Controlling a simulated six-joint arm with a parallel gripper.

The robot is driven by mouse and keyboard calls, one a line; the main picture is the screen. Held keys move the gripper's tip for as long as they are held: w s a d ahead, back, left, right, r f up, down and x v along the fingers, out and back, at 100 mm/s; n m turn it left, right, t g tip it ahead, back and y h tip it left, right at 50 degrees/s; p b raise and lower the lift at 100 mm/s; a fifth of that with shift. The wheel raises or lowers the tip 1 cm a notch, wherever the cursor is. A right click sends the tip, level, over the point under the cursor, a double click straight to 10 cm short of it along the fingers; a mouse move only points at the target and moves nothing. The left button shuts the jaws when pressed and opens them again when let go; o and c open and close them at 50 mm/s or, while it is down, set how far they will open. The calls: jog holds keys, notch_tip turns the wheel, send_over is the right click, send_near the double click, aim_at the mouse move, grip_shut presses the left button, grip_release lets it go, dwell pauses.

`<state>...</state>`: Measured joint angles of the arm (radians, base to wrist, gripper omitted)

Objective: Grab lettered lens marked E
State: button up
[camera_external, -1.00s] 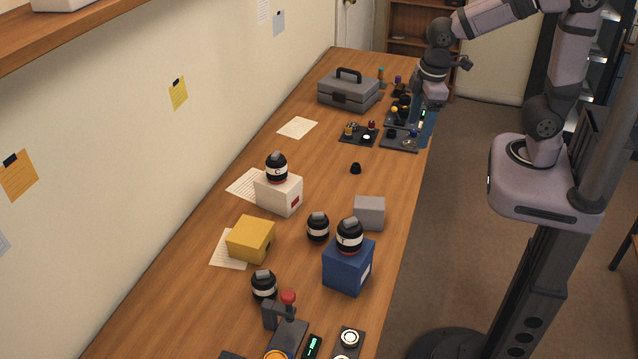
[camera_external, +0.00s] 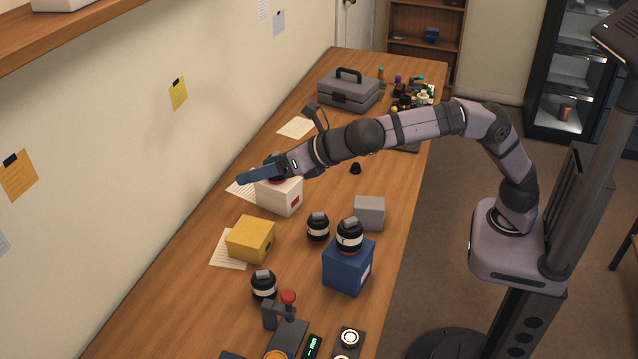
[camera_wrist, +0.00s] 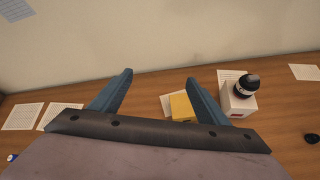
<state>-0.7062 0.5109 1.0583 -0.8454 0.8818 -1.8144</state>
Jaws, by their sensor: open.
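A black lens with a white band (camera_wrist: 246,86) sits on the white box (camera_external: 281,196); my arm mostly hides it in the external view. Another banded lens (camera_external: 349,236) sits on the blue box (camera_external: 347,268). A third lens (camera_external: 318,228) stands on the table between these boxes, and a fourth (camera_external: 264,285) stands nearer the front. I cannot read any letter surely as E. My gripper (camera_external: 243,178) is open and empty above the table by the white box, pointing toward the wall. Its blue fingers (camera_wrist: 160,77) are spread in the wrist view, with the white-box lens to their right.
A yellow box (camera_external: 251,239) and a grey block (camera_external: 369,212) stand near the lenses. A red-knobbed stand (camera_external: 285,318) is at the front. A grey toolbox (camera_external: 348,91) and small parts are at the back. A small black cap (camera_external: 356,168) lies mid-table. The wall borders the left side.

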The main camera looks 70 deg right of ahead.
aim_at(270, 278)
jog(key=a+n+t+y+b, duration=0.1)
jog(key=a+n+t+b, duration=0.2)
jog(key=a, duration=0.4)
jog(key=shift+n+g, duration=0.5)
jog(key=shift+g, duration=0.2)
jog(key=f, duration=2.8)
jog(key=shift+s+d+f, duration=0.1)
jog(key=shift+d+f, duration=0.05)
jog(key=shift+d, duration=0.05)
jog(key=shift+p+x, duration=0.65)
jog(key=shift+x, duration=0.9)
jog(key=shift+c, duration=0.6)
jog(key=c, duration=1)
jog(key=shift+a, duration=0.1)
jog(key=c, duration=0.4)
jog(key=shift+r, duration=0.2)
notch_tip(270, 278, up, 10)
jog(key=shift+f, duration=0.1)
